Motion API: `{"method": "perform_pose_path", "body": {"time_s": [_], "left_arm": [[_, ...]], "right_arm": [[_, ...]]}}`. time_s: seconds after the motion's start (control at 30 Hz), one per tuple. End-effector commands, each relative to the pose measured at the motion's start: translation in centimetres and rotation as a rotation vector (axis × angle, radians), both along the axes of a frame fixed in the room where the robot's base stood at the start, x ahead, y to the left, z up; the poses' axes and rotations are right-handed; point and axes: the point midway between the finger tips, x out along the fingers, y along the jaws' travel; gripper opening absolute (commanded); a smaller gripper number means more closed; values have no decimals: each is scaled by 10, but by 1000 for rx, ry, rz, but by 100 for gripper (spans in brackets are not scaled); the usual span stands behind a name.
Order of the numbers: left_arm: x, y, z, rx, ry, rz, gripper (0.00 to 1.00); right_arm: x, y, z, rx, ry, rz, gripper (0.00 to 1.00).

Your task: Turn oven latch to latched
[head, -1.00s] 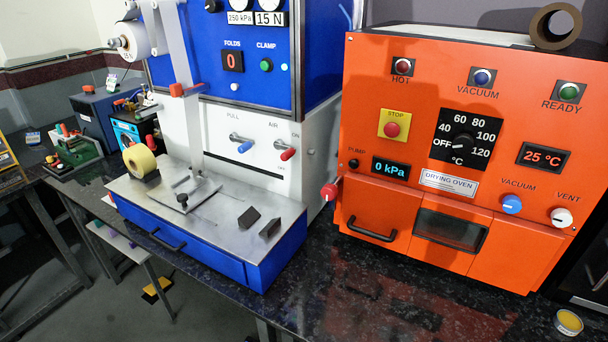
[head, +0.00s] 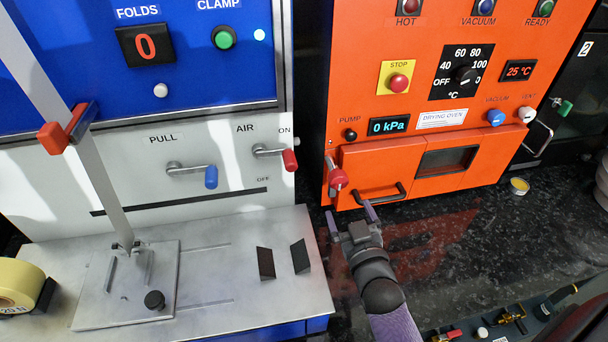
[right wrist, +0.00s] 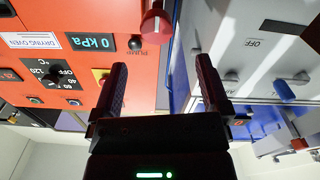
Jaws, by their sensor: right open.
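The orange drying oven (head: 345,125) stands at the right in the head view. Its red-knobbed latch (head: 336,176) is on the left edge of the front, beside the door with the black handle (head: 379,195). The latch also shows at the top of the right wrist view (right wrist: 155,22), where the oven appears upside down. My right gripper (head: 350,212) is open and empty, just below and in front of the latch; its two fingers (right wrist: 160,85) point towards the latch and do not visibly touch it. My left gripper is not in view.
The blue and white peel tester (head: 215,225) stands close on the left, with a narrow gap to the oven. A yellow-topped tin (head: 519,186) is on the dark counter at the right. A panel with fittings (head: 500,325) lies at the lower right.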

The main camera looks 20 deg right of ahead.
Motion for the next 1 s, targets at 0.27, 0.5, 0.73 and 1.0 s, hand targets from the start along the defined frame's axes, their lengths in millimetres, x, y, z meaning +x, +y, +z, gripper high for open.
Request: {"method": "perform_pose_path", "body": {"time_s": [0.27,0.5,0.73,1.0], "left_arm": [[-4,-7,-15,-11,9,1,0],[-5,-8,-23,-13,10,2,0],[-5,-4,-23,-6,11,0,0],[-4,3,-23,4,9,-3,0]], "right_arm": [[56,-13,-2,0,-4,1,96],[90,-22,-2,0,-1,0,96],[95,-23,0,0,1,0,96],[95,-23,0,1,1,0,58]]}}
